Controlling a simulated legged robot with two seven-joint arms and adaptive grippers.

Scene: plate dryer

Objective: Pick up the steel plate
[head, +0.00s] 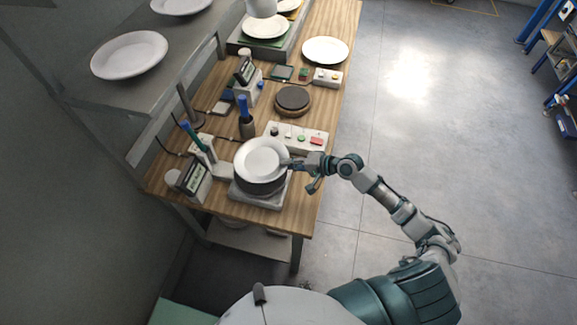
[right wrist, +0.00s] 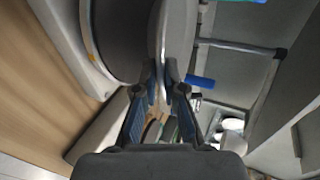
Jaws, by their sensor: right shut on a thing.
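The steel plate (head: 262,157), pale and round, is tilted a little above a dark round stand (head: 260,186) at the near end of the wooden bench. My right gripper (head: 291,164) is at the plate's right edge and is shut on its rim. In the right wrist view the plate (right wrist: 172,38) shows nearly edge-on between the two fingertips (right wrist: 160,88), beside the dark stand (right wrist: 118,38). Whether the plate's lower edge still touches the stand cannot be told. My left gripper is not in view.
A control box with buttons (head: 296,138) stands just behind the gripper. Another plate (head: 326,50) lies at the far end. A grey shelf (head: 165,70) overhangs the left; open floor lies right.

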